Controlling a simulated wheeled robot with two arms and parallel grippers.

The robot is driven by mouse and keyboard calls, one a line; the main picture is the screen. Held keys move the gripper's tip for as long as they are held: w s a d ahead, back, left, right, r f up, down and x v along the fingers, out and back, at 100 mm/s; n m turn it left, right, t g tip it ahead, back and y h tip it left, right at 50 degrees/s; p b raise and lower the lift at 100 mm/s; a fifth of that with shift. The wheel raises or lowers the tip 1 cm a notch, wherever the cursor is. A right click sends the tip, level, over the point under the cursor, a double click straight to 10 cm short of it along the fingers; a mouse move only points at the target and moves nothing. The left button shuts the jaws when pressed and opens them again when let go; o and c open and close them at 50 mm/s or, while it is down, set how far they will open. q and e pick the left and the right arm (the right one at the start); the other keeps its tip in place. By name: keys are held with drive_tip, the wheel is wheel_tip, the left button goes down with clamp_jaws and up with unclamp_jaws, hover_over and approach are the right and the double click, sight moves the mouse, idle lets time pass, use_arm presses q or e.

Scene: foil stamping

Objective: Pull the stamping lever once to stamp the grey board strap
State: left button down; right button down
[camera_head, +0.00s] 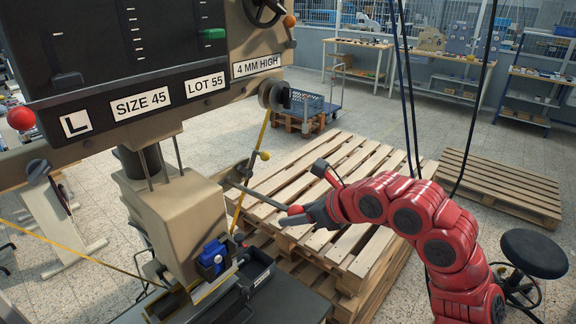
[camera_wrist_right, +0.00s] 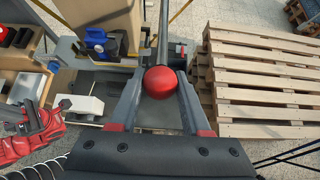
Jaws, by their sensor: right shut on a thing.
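The stamping lever (camera_head: 262,197) is a grey rod that sticks out from the stamping press (camera_head: 175,215) and slopes down to the right. It ends in a red ball knob (camera_wrist_right: 160,82). My right gripper (camera_head: 300,213) is shut on this knob, with one finger on each side of it in the right wrist view. In that view my left arm shows at the left edge, with its gripper (camera_wrist_right: 30,120) small and dark, its fingers unclear. I cannot make out the grey board strap at the press bed (camera_head: 185,301).
A blue object (camera_head: 213,257) and a black bin (camera_head: 257,268) sit at the press base. A stack of wooden pallets (camera_head: 345,255) stands right behind the lever. A black stool (camera_head: 534,253) is at the right. Cables hang near my right arm.

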drive_tip(key=shift+f, duration=0.1)
wheel_tip(320, 180, down, 3)
drive_tip(key=shift+f+b, duration=0.15)
drive_tip(key=shift+b, duration=0.85)
drive_tip(key=shift+a, duration=0.1)
drive_tip(key=shift+w+a+f+b, duration=0.1)
drive_tip(key=shift+a+f+b, duration=0.1)
drive_tip(key=shift+f+b, duration=1.05)
drive_tip(key=shift+f, duration=0.35)
